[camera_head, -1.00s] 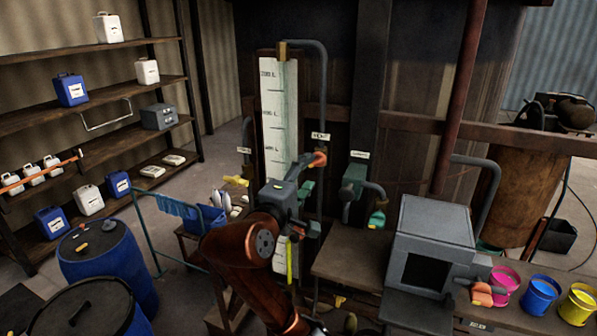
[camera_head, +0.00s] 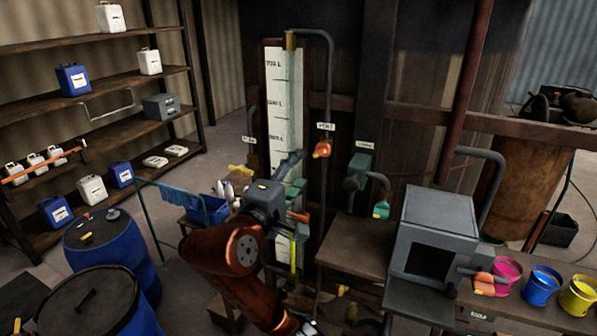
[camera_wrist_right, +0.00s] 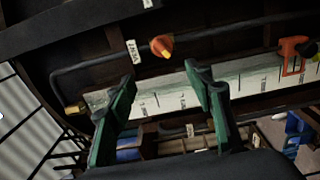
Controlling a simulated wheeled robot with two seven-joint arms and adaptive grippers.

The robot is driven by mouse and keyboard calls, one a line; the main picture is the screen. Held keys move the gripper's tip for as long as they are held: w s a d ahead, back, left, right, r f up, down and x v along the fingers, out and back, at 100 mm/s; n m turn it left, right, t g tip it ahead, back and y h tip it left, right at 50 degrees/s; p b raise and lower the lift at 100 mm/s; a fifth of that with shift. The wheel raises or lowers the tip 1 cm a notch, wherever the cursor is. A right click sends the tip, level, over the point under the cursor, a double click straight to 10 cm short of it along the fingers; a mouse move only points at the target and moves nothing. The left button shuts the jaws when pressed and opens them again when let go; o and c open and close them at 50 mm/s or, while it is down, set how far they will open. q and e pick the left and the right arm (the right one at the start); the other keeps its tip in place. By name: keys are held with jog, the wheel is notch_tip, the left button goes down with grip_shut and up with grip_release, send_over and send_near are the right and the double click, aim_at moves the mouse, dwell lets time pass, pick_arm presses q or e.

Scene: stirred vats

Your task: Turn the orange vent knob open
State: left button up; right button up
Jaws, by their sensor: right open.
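The orange vent knob (camera_head: 322,149) sits below a small white label on the dark vat wall, right of the tall white scale. In the right wrist view the knob (camera_wrist_right: 161,46) lies beyond the fingertips, roughly centred between them, beside its label (camera_wrist_right: 133,50). My right gripper (camera_head: 298,190) is open and empty, in front of the scale, left of and below the knob and apart from it. Its two green fingers (camera_wrist_right: 161,78) are spread wide in the wrist view. My left gripper is not in view.
The white scale (camera_head: 276,110) and a dark vertical pipe (camera_head: 329,85) stand close to the right gripper. Another orange handle (camera_wrist_right: 293,55) is at the right of the wrist view. A grey box (camera_head: 437,222) and a labelled green valve (camera_head: 358,168) are to the right.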

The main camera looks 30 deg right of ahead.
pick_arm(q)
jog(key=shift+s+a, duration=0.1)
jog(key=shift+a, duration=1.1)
pick_arm(e)
jog(key=v, duration=1.2)
jog(key=shift+a, duration=0.55)
jog(key=shift+r, duration=0.1)
jog(key=shift+c, duration=0.4)
